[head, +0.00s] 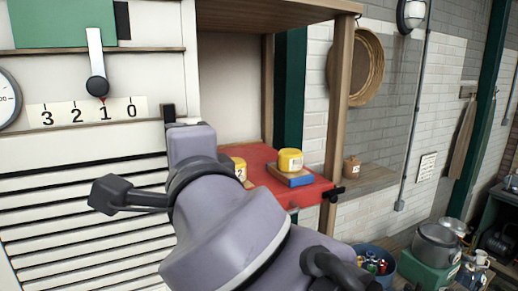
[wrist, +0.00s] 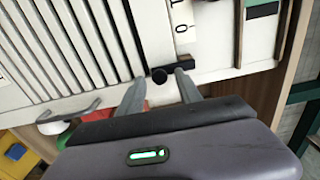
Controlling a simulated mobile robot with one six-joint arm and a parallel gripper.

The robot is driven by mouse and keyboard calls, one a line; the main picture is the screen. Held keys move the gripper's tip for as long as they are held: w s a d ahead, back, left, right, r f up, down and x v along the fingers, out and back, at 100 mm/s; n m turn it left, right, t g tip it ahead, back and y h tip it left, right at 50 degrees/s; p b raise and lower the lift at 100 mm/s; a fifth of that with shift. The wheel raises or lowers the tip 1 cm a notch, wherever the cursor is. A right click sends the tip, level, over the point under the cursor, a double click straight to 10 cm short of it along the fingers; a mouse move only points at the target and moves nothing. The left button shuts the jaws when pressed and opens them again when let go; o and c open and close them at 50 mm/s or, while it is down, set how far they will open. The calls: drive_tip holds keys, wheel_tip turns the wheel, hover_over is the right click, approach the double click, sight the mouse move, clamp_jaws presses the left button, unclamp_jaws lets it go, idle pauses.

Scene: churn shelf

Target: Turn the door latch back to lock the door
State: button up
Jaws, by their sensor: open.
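The door latch (wrist: 159,75) shows in the wrist view as a round black knob at the edge of the white slatted door (wrist: 75,45), with a dark block (wrist: 187,62) close beside it. My gripper (wrist: 161,88) is open, its two grey fingers reaching toward the door on either side of the knob. I cannot tell whether a finger touches it. In the head view a small black fitting (head: 168,113) shows at the right edge of the white slatted panel (head: 80,220). My arm hides the gripper and the knob there. Which way the latch is turned is not clear.
Right of the panel, a red shelf (head: 255,163) holds yellow tins (head: 290,160), one on a blue block. A wooden post (head: 339,95) stands beside it. A pointer lever (head: 95,65) hangs over a number scale (head: 90,113). Pots (head: 437,243) stand at the lower right.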

drive_tip(key=p+v, duration=0.3)
drive_tip(key=v, duration=1.4)
drive_tip(key=shift+s, duration=0.2)
drive_tip(key=shift+s, duration=0.1)
drive_tip(key=w+d+f+n+g+b, duration=0.1)
drive_tip(key=w+f+n+g+b, duration=0.2)
drive_tip(key=f+b, duration=1.25)
drive_tip(key=w+f+n+b, duration=0.2)
drive_tip(key=f+n+b, duration=0.6)
drive_tip(key=f, duration=1.2)
drive_tip(key=s+d+f+m+g+h+b, duration=0.1)
drive_tip(key=d+f+b, duration=0.4)
drive_tip(key=f, duration=0.5)
drive_tip(key=s+d+f+m+g+h+b, duration=0.1)
drive_tip(key=d+f+g+h+b, duration=0.2)
drive_tip(key=f, duration=0.7)
drive_tip(key=s+d+f+m+g+h+b, duration=0.1)
drive_tip(key=s+d+f+g+h+b, duration=0.1)
drive_tip(key=d+f+b, duration=0.4)
wheel_tip(320, 180, down, 4)
drive_tip(key=shift+d+f+m+h+b, duration=0.15)
drive_tip(key=shift+d+m+h+b, duration=0.2)
drive_tip(key=shift+d+h, duration=0.55)
drive_tip(key=shift+s, duration=0.1)
